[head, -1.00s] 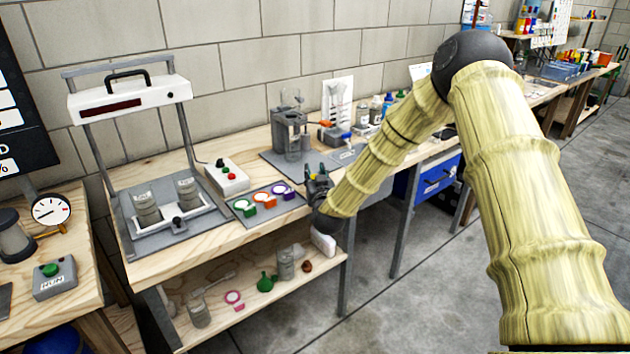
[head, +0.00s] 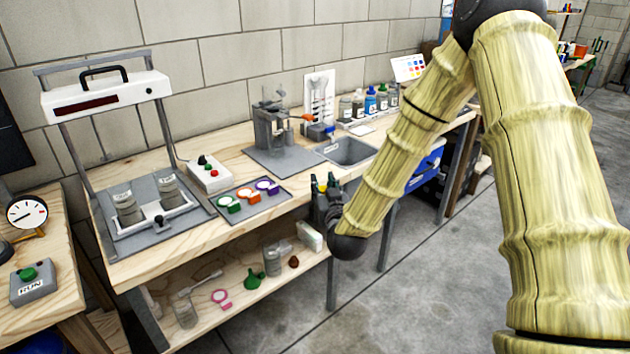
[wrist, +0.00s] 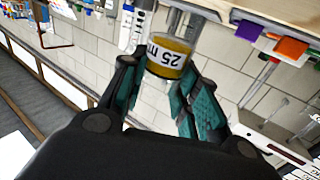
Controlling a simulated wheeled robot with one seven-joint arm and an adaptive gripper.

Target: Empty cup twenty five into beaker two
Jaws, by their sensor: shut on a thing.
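In the wrist view, a small clear cup (wrist: 170,58) with a "25 m" label and a yellow-brown band sits between my gripper's teal fingers. My gripper (wrist: 163,82) is shut on it. In the head view, my gripper (head: 324,182) is at the bench's front edge, right of the coloured rings; the cup is hard to make out there.
A tray (head: 246,212) with green, orange and purple rings lies between beakers and gripper. A white overhead bar (head: 105,95) spans above the beakers. A sink (head: 347,150) is behind my gripper. The lower shelf (head: 240,305) holds jars and a green funnel (head: 253,281).

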